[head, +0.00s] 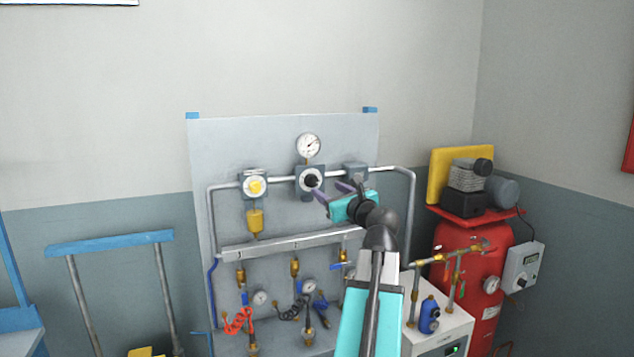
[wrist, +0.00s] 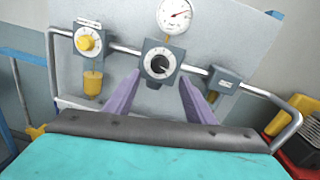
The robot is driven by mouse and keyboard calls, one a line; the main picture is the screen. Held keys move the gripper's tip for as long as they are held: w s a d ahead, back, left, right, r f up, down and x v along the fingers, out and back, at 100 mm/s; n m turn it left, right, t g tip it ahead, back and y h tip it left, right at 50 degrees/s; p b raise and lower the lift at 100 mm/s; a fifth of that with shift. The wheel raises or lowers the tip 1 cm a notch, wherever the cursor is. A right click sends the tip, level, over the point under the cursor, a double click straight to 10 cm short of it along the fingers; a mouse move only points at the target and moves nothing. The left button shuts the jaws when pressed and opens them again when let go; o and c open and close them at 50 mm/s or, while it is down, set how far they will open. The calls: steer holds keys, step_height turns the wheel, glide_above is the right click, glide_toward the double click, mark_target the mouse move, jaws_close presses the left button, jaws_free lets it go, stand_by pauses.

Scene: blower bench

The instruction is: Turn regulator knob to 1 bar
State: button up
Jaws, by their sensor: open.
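The regulator knob (head: 312,180) is black on a pale dial plate, set in a grey block at the middle of the pipe on the panel. In the wrist view, the knob (wrist: 158,64) sits ahead, a little above the picture's middle. A round white pressure gauge (head: 309,146) stands above the block; it also shows in the wrist view (wrist: 174,15). Its reading is too small to tell. My gripper (head: 331,190) is open, its purple fingers pointing at the regulator. In the wrist view the two fingers spread below and either side of the knob, apparently short of it.
A yellow dial unit (head: 255,186) with a yellow bowl is left of the regulator. A grey block (head: 356,172) is close on the right. Below runs a manifold bar (head: 290,244) with fittings and hoses. A red tank (head: 470,265) stands at right.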

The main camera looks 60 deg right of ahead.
mark_target(313, 181)
steer(key=shift+p+x, duration=1.1)
steer(key=shift+x, duration=3.5)
steer(key=c, duration=1)
steer(key=shift+c, duration=0.2)
